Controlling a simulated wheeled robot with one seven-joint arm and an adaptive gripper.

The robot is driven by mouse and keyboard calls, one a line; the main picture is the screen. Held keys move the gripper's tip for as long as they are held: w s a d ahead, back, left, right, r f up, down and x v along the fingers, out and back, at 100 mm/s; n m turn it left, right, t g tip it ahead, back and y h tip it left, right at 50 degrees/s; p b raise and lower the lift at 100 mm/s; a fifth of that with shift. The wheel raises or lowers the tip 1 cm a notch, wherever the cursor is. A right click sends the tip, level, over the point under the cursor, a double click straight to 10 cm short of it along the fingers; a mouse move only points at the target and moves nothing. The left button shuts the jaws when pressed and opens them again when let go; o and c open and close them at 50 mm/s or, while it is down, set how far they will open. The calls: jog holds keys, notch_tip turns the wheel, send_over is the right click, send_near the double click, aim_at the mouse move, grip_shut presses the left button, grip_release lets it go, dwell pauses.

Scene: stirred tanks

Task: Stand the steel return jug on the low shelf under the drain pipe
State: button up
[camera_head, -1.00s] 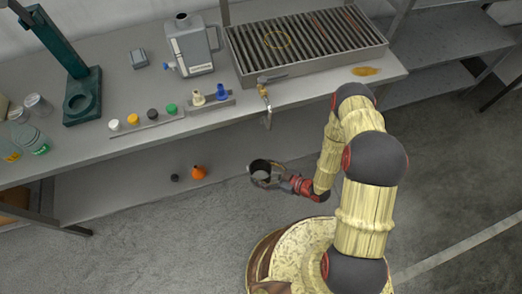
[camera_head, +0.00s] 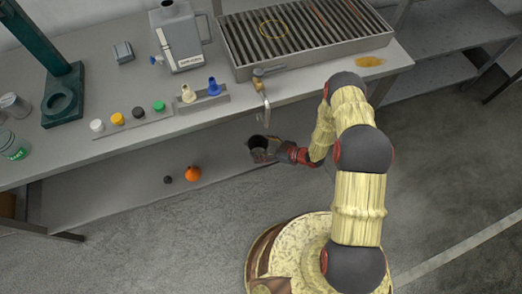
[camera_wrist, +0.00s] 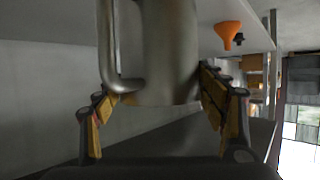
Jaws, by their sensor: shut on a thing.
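The steel return jug (camera_head: 258,143) is upright in my gripper (camera_head: 268,156), its dark open mouth facing up. In the wrist view the jug (camera_wrist: 172,50) fills the top centre, its loop handle at left, with my gripper's fingers (camera_wrist: 158,92) on either side. The drain pipe (camera_head: 266,112) hangs from the brass valve at the bench front, just above the jug in the picture. The low shelf (camera_head: 215,150) runs beneath the bench. The jug overlaps the shelf; I cannot tell whether its base touches.
On the low shelf stand an orange funnel (camera_head: 193,174) and a small dark stopper (camera_head: 168,180), left of the jug. The bench edge and a grated tray (camera_head: 310,62) lie above. The shelf between funnel and jug is clear.

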aim_at(251, 146)
jog(key=shift+w+f+b, duration=0.35)
jog(key=shift+w+f, duration=0.25)
jog(key=shift+f, duration=0.15)
jog(key=shift+w+f+b, duration=0.1)
jog(key=shift+f+b, duration=0.5)
jog(key=shift+f, duration=0.95)
jog(key=shift+f, duration=0.1)
jog(key=o, duration=1.6)
jog(key=shift+o, duration=0.3)
